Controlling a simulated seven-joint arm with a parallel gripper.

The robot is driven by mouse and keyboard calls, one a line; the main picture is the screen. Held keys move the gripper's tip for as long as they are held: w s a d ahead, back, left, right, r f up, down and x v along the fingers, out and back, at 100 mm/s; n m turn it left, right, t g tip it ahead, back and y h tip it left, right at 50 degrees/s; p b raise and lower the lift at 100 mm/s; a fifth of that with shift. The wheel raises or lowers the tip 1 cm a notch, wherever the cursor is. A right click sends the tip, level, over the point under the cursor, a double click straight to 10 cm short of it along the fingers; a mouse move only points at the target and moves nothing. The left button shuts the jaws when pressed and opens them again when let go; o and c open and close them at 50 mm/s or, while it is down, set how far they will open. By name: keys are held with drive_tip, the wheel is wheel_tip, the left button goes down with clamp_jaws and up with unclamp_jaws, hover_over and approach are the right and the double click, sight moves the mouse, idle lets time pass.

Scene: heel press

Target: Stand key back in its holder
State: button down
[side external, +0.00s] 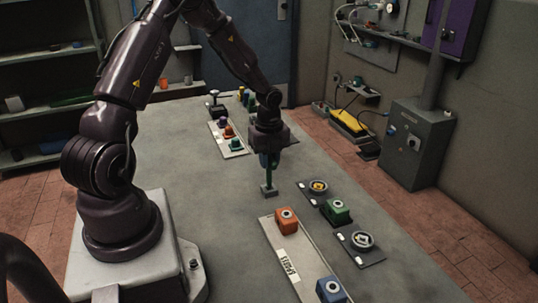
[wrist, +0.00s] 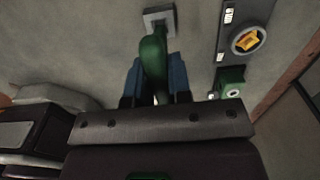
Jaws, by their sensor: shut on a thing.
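My gripper (side external: 268,158) points down over the middle of the table, with its blue fingers shut on a green key (side external: 269,174). The key is roughly upright, its shaft reaching down from the fingers. In the wrist view the green key (wrist: 154,55) shows between the two fingers (wrist: 156,82). A small grey square block (side external: 268,190) is at the key's lower end, on the table; it also shows in the wrist view (wrist: 158,14). I cannot tell whether the key's tip is inside the block or just above it.
Right of the block are a dark plate with a round yellow-centred dial (side external: 318,186), a green lock-like block (side external: 336,211) and another dial (side external: 362,240). A pale strip holds an orange block (side external: 286,220) and a blue block (side external: 330,290). A tray (side external: 236,154) with coloured pieces lies behind. The table left of the key is clear.

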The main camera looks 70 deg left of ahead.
drive_tip(key=shift+f, duration=0.75)
idle(0.9)
drive_tip(key=c, duration=1)
unclamp_jaws()
drive_tip(key=shift+o, duration=0.2)
wheel_tip(320, 180, up, 13)
